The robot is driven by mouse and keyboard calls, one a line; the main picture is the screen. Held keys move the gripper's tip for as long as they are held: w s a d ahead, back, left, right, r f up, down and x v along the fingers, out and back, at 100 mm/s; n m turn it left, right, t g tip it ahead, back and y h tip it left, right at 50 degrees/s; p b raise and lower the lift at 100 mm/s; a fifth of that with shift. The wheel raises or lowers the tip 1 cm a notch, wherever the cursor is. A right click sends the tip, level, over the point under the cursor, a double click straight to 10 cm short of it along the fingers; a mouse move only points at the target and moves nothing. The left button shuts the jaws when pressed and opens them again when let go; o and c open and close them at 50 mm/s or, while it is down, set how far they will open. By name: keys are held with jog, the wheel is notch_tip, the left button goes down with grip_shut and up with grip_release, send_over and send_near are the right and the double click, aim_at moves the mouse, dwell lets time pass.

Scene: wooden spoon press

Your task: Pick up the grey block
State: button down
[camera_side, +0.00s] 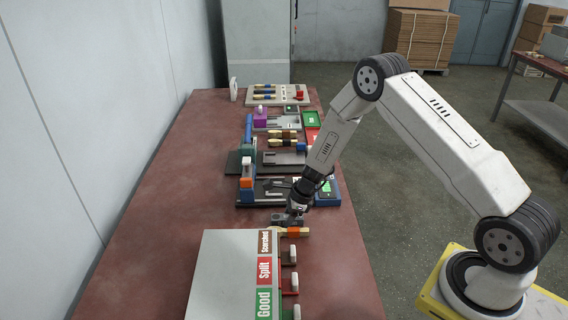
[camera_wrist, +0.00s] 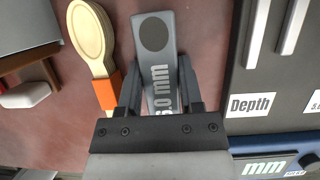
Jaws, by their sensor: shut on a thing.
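The grey block (camera_wrist: 156,62) is a long flat bar with a dark round spot at its far end and "mm" lettering near my gripper. In the wrist view my gripper (camera_wrist: 160,88) has one finger on each side of it and is shut on it. In the side view my gripper (camera_side: 291,216) is low over the red-brown table, behind the sorting box. The block shows there only as a small grey piece (camera_side: 279,219) at the fingers. I cannot tell whether it touches the table.
A stack of wooden spoons with an orange band (camera_wrist: 106,88) lies close left of my gripper. The dark "Depth" fixture (camera_wrist: 270,85) is to the right. In the side view, the grey box labelled Good, Split and Scorched (camera_side: 222,275) stands in front. The table's left side (camera_side: 170,190) is clear.

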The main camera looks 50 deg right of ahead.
aim_at(283, 216)
jog(key=shift+r, duration=0.15)
jog(key=shift+r, duration=1.7)
jog(key=s+a+r, duration=0.1)
jog(key=s+r, duration=0.8)
jog(key=s, duration=0.5)
jog(key=shift+a+r, duration=0.15)
jog(key=shift+r, duration=0.2)
